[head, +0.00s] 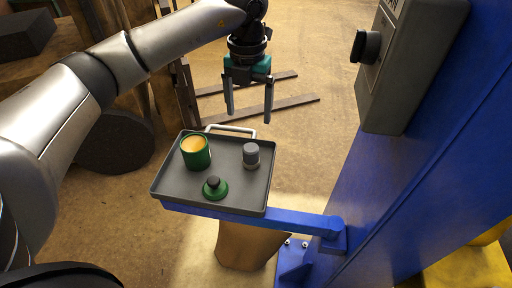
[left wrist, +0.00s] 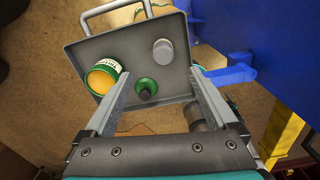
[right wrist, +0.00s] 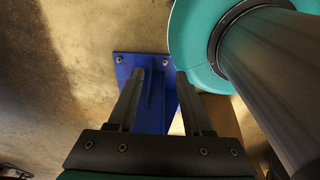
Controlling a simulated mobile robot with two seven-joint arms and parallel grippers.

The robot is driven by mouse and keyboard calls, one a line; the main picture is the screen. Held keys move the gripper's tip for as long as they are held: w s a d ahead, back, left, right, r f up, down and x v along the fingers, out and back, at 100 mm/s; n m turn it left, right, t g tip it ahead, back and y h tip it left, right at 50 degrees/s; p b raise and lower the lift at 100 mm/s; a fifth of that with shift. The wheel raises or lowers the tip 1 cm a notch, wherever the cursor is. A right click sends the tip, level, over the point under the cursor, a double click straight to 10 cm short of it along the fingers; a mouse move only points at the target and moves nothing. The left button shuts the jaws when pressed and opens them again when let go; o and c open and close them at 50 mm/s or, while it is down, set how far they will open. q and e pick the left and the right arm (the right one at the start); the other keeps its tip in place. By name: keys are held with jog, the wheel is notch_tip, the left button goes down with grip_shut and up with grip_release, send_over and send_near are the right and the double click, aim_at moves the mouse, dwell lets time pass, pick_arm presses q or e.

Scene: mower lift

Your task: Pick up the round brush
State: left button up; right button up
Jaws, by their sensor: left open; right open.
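A grey tray (head: 240,197) on a blue arm carries three things. A green disc with a dark knob, which looks like the round brush (head: 214,189), stands near its front edge. A green can with orange contents (head: 196,152) is at the back left, and a grey cylinder (head: 251,156) is at the right. My left gripper (head: 249,114) is open and empty above and behind the tray's far side. In the left wrist view the brush (left wrist: 146,88) shows between the open fingers, apart from them. My right gripper (right wrist: 159,78) is open and empty, away from the tray.
A blue post (head: 390,200) with a grey control box (head: 405,70) stands right of the tray. The tray has a white handle (head: 231,130) at its far edge. A blue floor bracket (right wrist: 152,100) lies beyond my right fingers. The can and cylinder flank the brush.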

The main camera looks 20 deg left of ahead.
aim_at(251, 147)
pick_arm(q)
jog(key=f, duration=0.8)
jog(key=shift+s+d+f, duration=0.1)
jog(key=shift+s, duration=0.15)
jog(key=shift+f, duration=0.9)
jog(key=f, duration=0.4)
jog(key=shift+d+f, duration=0.2)
jog(key=shift+f, duration=0.05)
pick_arm(e)
jog(key=shift+s+f, duration=0.2)
jog(key=shift+s, duration=0.8)
pick_arm(q)
jog(key=shift+r, duration=0.1)
grip_shut()
notch_tip(251, 147, up, 20)
jog(key=shift+p, duration=0.3)
pick_arm(e)
jog(key=shift+s+r, duration=0.1)
jog(key=shift+r, duration=0.35)
